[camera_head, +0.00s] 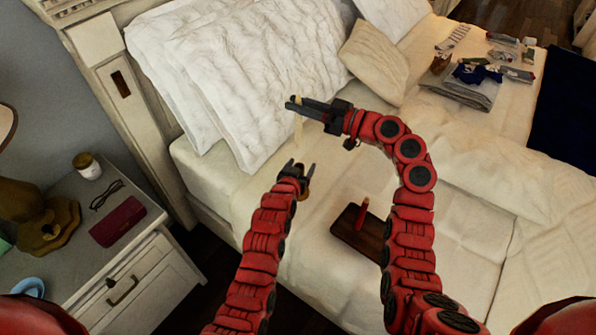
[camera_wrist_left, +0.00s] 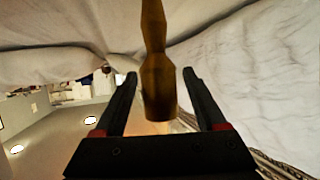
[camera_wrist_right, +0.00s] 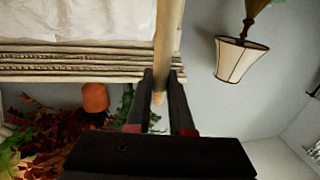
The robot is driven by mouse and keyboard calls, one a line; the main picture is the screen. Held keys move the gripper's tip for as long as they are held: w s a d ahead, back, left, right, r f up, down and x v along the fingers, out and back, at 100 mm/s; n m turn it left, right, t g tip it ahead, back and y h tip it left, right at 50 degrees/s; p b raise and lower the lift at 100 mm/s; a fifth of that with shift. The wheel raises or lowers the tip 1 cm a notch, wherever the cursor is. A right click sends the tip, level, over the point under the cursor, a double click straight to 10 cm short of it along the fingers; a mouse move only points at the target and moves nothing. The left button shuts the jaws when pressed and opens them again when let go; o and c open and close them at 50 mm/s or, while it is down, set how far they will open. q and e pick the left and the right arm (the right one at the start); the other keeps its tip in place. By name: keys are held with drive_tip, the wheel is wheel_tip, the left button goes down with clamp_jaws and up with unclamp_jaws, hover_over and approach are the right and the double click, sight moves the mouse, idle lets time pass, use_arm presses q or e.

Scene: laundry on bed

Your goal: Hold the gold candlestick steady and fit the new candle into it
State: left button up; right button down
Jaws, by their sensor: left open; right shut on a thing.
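My right gripper (camera_head: 292,104) is shut on a slim cream candle (camera_head: 298,134), which hangs roughly upright above the bed. The candle also shows between the fingers in the right wrist view (camera_wrist_right: 167,40). Below it, my left gripper (camera_head: 299,166) is open at the gold candlestick (camera_head: 305,191), which is mostly hidden by the gripper in the head view. In the left wrist view the candlestick (camera_wrist_left: 158,80) stands between the two spread fingers, with a gap on both sides. Whether the candle's lower end touches the candlestick is unclear.
White pillows (camera_head: 240,60) are at the back, folded clothes (camera_head: 470,85) at the far right. A nightstand (camera_head: 140,262) stands at the left.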

use_arm(q)
drive_tip(key=shift+w+d, duration=0.1)
drive_tip(key=shift+w, duration=0.2)
drive_tip(key=shift+f, duration=0.1)
clamp_jaws()
idle(0.4)
